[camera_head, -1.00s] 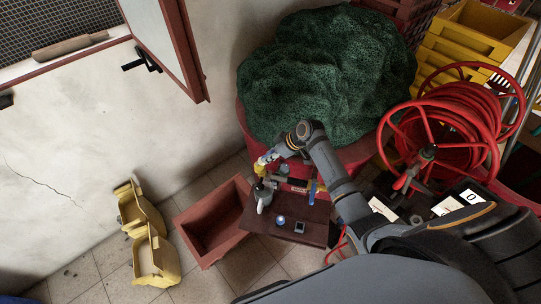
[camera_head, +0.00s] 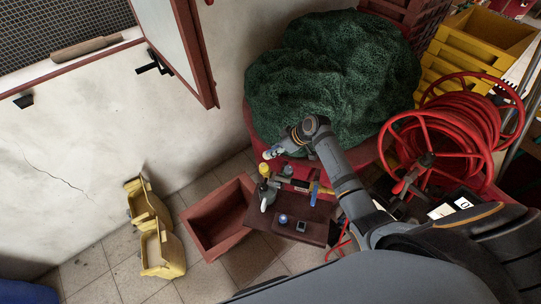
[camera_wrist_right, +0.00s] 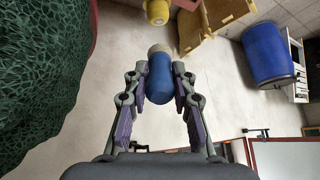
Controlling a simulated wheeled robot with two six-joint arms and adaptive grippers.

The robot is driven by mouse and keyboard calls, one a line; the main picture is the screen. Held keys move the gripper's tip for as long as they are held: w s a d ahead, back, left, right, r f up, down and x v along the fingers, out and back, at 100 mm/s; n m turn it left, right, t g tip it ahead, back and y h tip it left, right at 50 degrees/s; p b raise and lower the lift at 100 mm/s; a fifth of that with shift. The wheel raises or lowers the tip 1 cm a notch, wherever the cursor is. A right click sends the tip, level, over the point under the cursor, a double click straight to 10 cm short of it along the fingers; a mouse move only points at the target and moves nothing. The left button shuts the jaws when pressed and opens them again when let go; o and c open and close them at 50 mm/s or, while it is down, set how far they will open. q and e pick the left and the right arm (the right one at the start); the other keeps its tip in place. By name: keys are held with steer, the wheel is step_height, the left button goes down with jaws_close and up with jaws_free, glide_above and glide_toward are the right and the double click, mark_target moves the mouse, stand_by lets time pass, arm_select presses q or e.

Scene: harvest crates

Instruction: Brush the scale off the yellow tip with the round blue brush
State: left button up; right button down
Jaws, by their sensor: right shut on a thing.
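My right gripper (camera_head: 274,152) is shut on the round blue brush (camera_wrist_right: 160,80). In the wrist view the blue body sits between the two fingers (camera_wrist_right: 158,95), and its pale end points away from the palm. The yellow tip (camera_wrist_right: 157,12) is at the top edge of the wrist view, just beyond the brush's pale end, partly cut off. A gap shows between them. In the head view the yellow tip (camera_head: 264,169) stands just below the gripper. Scale on it is too small to make out. My left gripper is not in view.
A dark red bench (camera_head: 318,238) holds a grey bottle (camera_head: 267,195), a small blue round thing (camera_head: 283,219), a small square thing (camera_head: 302,226) and a blue-handled tool (camera_head: 314,193). A red crate (camera_head: 215,250) is left of it. Green netting (camera_head: 330,75) rises behind.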

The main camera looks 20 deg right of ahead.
steer(key=shift+f, duration=0.1)
steer(key=f+b, duration=0.2)
steer(key=a+f+b, duration=0.1)
steer(key=f, duration=0.1)
steer(key=shift+w+a+b, duration=0.1)
steer(key=shift+w+b, duration=0.2)
steer(key=shift+w, duration=0.1)
steer(key=shift+w+a+f+b, duration=0.2)
steer(key=shift+a+f+b, duration=0.05)
steer(key=shift+f+b, duration=0.25)
steer(key=shift+f+b, duration=0.4)
steer(key=shift+f, duration=0.25)
stand_by(0.4)
steer(key=shift+w, duration=0.1)
